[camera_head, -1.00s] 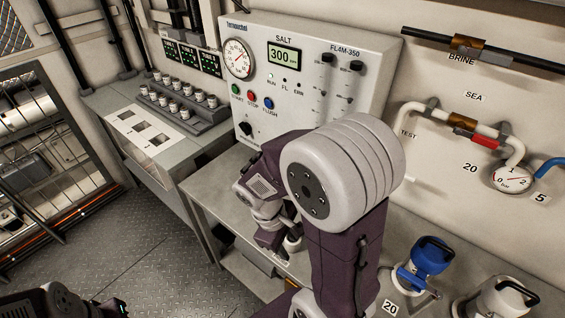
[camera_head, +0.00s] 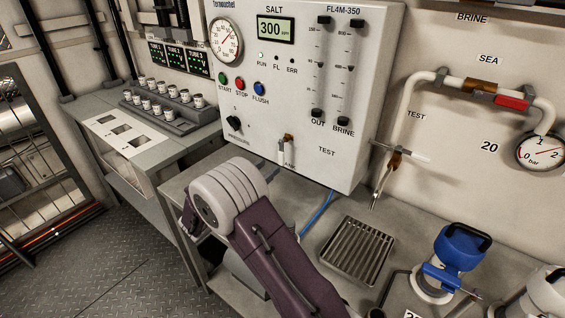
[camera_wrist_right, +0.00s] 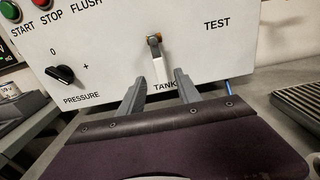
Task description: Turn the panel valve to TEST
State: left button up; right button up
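The panel valve (camera_head: 287,148) is a small lever with a brass-coloured pivot and a pale handle, low on the white panel. Its handle points down toward the TANK label in the right wrist view (camera_wrist_right: 157,60). The TEST label (camera_head: 327,152) is to its right; it also shows in the right wrist view (camera_wrist_right: 217,24). My right gripper (camera_wrist_right: 159,76) is open, its two grey fingers apart just below and in front of the handle, one toward each side. I cannot tell whether they touch it. My left gripper is out of view.
A black PRESSURE knob (camera_head: 234,123) sits left of the valve. A drain grate (camera_head: 357,250) and a blue-topped fitting (camera_head: 458,248) are on the bench to the right. A white pipe with a small tap (camera_head: 394,160) runs on the wall.

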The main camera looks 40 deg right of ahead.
aim_at(280, 158)
jog(key=x, duration=0.8)
jog(key=shift+w+d+f, duration=0.15)
jog(key=shift+d, duration=0.05)
jog(key=shift+c, duration=0.3)
grip_shut()
dwell(0.7)
